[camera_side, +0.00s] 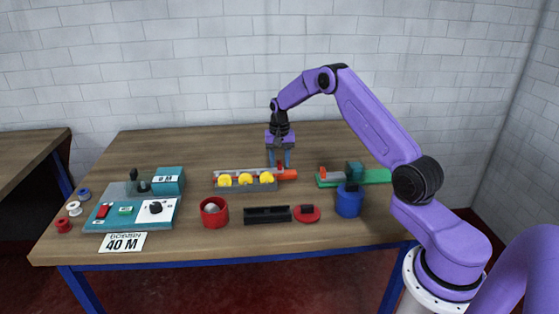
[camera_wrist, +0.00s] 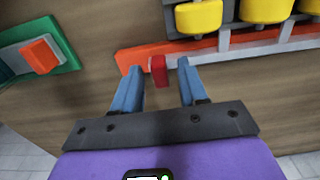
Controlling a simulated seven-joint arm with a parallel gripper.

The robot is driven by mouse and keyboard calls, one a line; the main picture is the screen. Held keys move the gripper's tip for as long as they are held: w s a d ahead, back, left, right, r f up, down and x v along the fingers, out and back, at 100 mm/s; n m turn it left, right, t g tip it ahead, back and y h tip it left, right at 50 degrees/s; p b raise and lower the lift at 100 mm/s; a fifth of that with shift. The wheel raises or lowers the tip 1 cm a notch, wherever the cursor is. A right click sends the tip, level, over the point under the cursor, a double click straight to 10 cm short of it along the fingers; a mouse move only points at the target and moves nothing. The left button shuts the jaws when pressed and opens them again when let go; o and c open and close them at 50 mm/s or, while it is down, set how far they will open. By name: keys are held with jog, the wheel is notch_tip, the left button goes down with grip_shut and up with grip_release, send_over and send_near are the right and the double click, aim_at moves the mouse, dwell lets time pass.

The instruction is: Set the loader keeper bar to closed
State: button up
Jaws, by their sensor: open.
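The loader (camera_side: 247,187) is a grey rack with three yellow rolls (camera_side: 245,180) in a row, near the table's middle. Its keeper bar (camera_side: 287,174) is orange-red and sticks out past the rack's right end in the side view. In the wrist view the bar (camera_wrist: 190,48) runs along the rack's edge, with a darker red tab (camera_wrist: 158,70) standing near its free end. My gripper (camera_side: 280,164) is above that end, pointing down. In the wrist view my gripper (camera_wrist: 160,67) is open, with the tab between its fingertips and gaps on both sides.
A green fixture with an orange block (camera_wrist: 41,56) lies close to the right of the loader in the side view. A red cup (camera_side: 214,213), black tray (camera_side: 267,214) and blue cup (camera_side: 349,201) stand in front. A teal control panel (camera_side: 130,213) is at left.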

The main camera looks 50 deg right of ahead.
jog(key=shift+c, duration=0.3)
grip_shut()
jog(key=shift+s+d, duration=1.1)
jog(key=shift+d, duration=0.1)
jog(key=shift+o, duration=0.3)
grip_release()
jog(key=shift+a, duration=0.1)
notch_tip(320, 180, up, 17)
jog(key=shift+r, duration=0.2)
jog(key=shift+a, duration=0.1)
